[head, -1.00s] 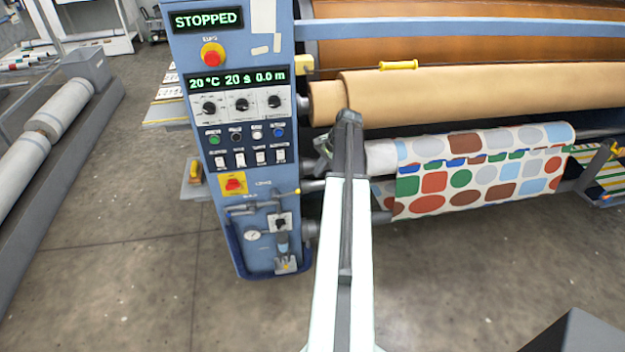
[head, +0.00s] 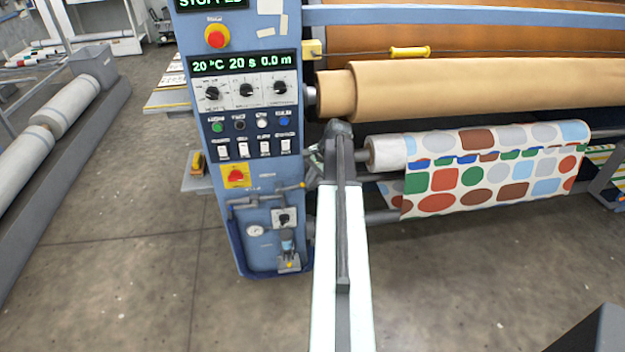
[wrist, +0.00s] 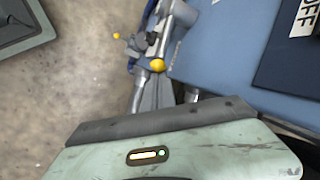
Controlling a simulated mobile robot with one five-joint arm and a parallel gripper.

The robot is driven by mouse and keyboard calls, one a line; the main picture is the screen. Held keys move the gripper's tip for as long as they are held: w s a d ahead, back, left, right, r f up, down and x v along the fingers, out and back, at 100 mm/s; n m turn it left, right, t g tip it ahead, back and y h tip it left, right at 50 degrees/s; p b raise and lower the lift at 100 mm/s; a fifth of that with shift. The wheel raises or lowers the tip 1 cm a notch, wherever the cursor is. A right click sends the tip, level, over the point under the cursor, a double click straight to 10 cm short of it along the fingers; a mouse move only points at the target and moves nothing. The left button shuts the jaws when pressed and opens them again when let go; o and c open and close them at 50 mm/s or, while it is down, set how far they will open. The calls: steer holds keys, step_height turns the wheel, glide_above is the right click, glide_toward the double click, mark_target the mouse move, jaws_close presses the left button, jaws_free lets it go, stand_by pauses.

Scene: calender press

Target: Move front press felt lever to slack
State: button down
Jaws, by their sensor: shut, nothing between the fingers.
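The front of the blue press panel (head: 262,170) carries a grey pipe-like lever with a yellow end (head: 301,185), low on its right side. In the wrist view, a grey bar with a yellow knob (wrist: 157,65) lies just beyond my gripper (wrist: 156,92), whose fingers are shut and empty. The fingertips appear close to the knob; I cannot tell whether they touch. In the head view, my gripper (head: 317,168) is mostly hidden behind my arm, beside the panel's right edge. The lever's slack marking cannot be read.
The patterned fabric roll (head: 385,153) and tan felt roller (head: 440,88) are right of my arm. A pressure gauge (head: 256,231) and a valve (head: 287,243) are low on the panel. A smaller yellow knob (wrist: 117,36) shows in the wrist view. Floor in front is clear.

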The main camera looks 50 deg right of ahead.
steer(key=shift+w+a+r+p, duration=0.15)
steer(key=shift+a+r+p, duration=0.05)
steer(key=shift+r+p, duration=0.55)
steer(key=shift+r+p, duration=0.75)
steer(key=shift+d, duration=0.15)
